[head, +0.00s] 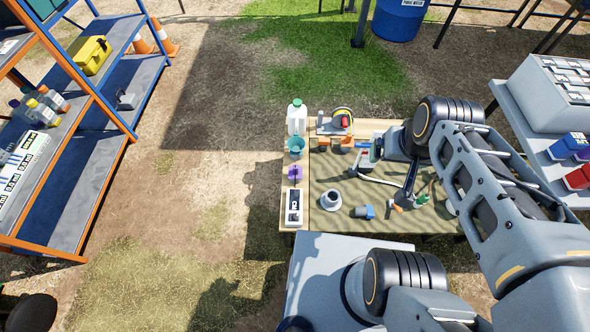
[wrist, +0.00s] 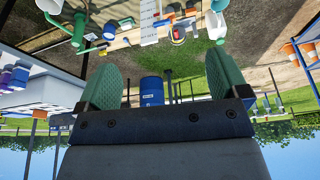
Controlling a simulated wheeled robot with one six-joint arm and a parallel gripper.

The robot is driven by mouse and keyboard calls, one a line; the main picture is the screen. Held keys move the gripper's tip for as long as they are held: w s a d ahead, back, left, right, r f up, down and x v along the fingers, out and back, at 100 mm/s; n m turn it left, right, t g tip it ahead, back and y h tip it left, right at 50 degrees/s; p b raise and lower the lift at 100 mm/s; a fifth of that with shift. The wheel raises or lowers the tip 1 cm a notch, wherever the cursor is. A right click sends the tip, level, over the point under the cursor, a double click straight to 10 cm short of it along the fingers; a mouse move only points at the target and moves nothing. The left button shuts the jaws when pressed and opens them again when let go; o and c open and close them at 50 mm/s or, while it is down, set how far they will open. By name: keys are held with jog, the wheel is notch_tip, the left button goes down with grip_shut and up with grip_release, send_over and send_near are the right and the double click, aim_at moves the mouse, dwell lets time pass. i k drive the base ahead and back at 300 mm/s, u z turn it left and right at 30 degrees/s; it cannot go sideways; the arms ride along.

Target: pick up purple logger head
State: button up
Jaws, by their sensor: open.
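The purple logger head (head: 295,172) is a small purple piece on the left strip of the work table (head: 312,215), between a teal cup and a black-and-white device. My gripper (wrist: 160,68) is open, with its two green pads wide apart and nothing between them in the wrist view. In the head view my gripper shows only partly, over the back middle of the table, to the right of the logger head and apart from it. I cannot make out the logger head clearly in the wrist view.
Near the logger head are the teal cup (head: 296,144), a white jug (head: 297,118), the black-and-white device (head: 294,206) and a grey round fitting (head: 331,200). Shelving (head: 95,130) stands left, with open ground between.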

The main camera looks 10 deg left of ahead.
aim_at(291, 168)
jog(key=u, duration=0.55)
jog(key=k, duration=1.05)
jog(key=u, duration=2.1)
jog(key=i, duration=1.25)
jog(key=z, duration=0.45)
jog(key=i, duration=0.75)
jog(key=z, duration=1.35)
jog(key=i, duration=0.55)
jog(key=z, duration=0.5)
